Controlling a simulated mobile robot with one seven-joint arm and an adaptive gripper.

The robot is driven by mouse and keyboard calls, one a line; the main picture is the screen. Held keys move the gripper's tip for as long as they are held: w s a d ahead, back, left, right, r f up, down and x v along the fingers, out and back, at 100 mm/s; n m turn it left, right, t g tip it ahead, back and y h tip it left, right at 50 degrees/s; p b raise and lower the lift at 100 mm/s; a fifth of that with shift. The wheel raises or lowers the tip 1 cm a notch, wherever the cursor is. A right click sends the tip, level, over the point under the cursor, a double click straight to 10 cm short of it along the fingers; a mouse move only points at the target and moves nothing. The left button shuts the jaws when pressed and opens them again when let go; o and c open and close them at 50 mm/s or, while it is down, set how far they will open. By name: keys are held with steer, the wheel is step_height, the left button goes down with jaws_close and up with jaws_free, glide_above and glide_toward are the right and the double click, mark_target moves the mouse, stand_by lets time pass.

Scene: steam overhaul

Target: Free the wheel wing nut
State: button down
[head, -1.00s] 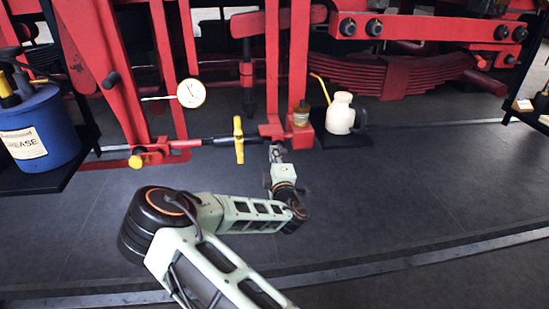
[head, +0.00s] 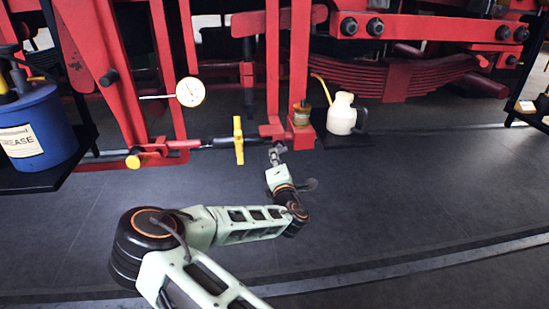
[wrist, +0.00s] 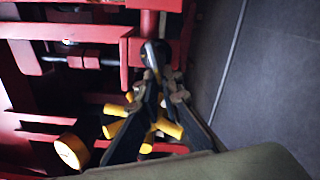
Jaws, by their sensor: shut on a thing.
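My gripper (head: 277,150) is at the lower end of the red upright, just below the red bracket (head: 270,131). In the wrist view its two dark fingers (wrist: 159,80) come together on a dark rounded part (wrist: 155,52), which looks to be the wing nut; the fingers hide much of it. A yellow spoked wheel (wrist: 168,128) lies behind the fingers in the wrist view. In the head view a yellow wheel (head: 238,140) stands edge-on on the dark rod, left of my gripper and apart from it.
A yellow knob (head: 133,161) and a dial gauge (head: 190,91) are to the left. A white oil can (head: 342,115) stands on a dark shelf just right of the gripper, beside a small jar (head: 301,114). A blue grease bucket (head: 35,125) is far left. The floor in front is clear.

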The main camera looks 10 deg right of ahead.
steer(key=shift+d, duration=0.3)
steer(key=c, duration=2.1)
jaws_free()
steer(key=shift+a, duration=0.1)
steer(key=s, duration=1.2)
